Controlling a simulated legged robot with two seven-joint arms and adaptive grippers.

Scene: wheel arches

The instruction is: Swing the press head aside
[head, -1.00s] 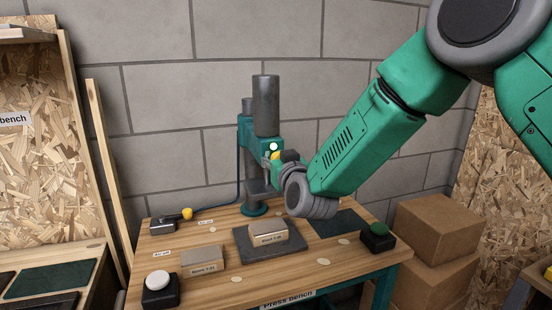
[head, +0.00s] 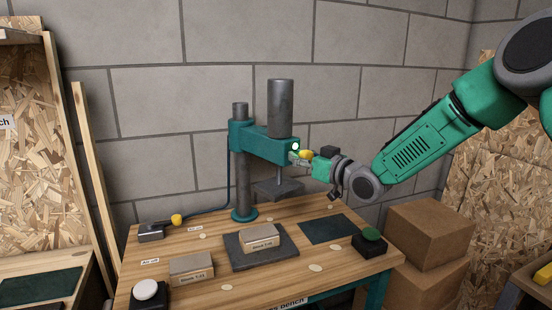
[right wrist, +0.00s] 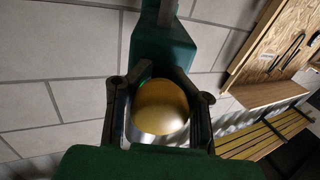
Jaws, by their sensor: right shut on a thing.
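The press head (head: 262,142) is a teal arm on a grey column (head: 239,185), with a grey cylinder (head: 281,108) on top. Its square ram plate (head: 279,189) hangs below, now up and to the right of the block Block T-06 (head: 261,236) on the dark base plate (head: 240,256). A yellow knob (head: 305,154) sits at the head's free end. My right gripper (head: 310,161) is at this knob. In the right wrist view the fingers close around the yellow knob (right wrist: 161,107). My left gripper is not in view.
Another block (head: 191,268), a white button (head: 146,289), a green button (head: 371,235) and a yellow-tipped air valve (head: 160,229) sit on the wooden bench (head: 210,236). A dark mat (head: 328,229) lies clear at right. Cardboard boxes (head: 430,232) stand right of the bench.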

